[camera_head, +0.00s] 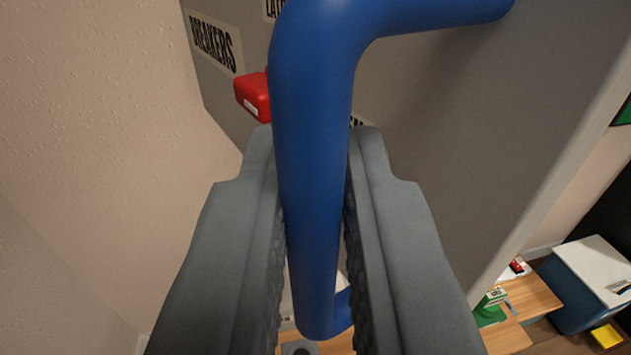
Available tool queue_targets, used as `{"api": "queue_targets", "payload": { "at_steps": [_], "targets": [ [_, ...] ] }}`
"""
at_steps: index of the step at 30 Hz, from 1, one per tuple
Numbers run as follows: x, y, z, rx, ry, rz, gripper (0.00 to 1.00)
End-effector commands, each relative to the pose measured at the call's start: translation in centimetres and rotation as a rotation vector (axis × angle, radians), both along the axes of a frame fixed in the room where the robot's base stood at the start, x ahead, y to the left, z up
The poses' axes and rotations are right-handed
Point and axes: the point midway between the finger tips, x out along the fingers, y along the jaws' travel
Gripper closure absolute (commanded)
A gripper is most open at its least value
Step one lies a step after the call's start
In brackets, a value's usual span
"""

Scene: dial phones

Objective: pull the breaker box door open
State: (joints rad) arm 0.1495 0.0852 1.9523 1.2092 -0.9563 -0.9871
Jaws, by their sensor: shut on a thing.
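The blue bar handle (318,100) runs down the middle of the view. Its upper end bends right towards a large grey panel (460,130), which looks like the breaker box door. Its lower end bends right near the bottom. My gripper (316,165) is shut on the upright part of the handle, with one grey finger on each side. A red block (254,96) with a pale label sits behind the handle to the left. A "BREAKERS" label (214,43) is on the grey surface at upper left. How far the door stands open cannot be told.
A textured beige wall (90,130) fills the left side. Far below at right are a wooden surface (535,296), a green object (490,312), a blue box with a white top (590,275) and a yellow item (606,336).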

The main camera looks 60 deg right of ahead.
Motion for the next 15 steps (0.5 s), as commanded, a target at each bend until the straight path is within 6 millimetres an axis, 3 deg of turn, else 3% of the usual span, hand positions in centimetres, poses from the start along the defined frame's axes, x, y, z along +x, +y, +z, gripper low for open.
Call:
{"api": "queue_targets", "payload": {
  "at_steps": [6, 15],
  "targets": [
    [2.6, 2.8, 0.0, -0.001, 0.0, -0.094, 1.0],
    [5.1, 5.0, 0.0, 0.0, -0.001, -0.192, 1.0]
  ]
}}
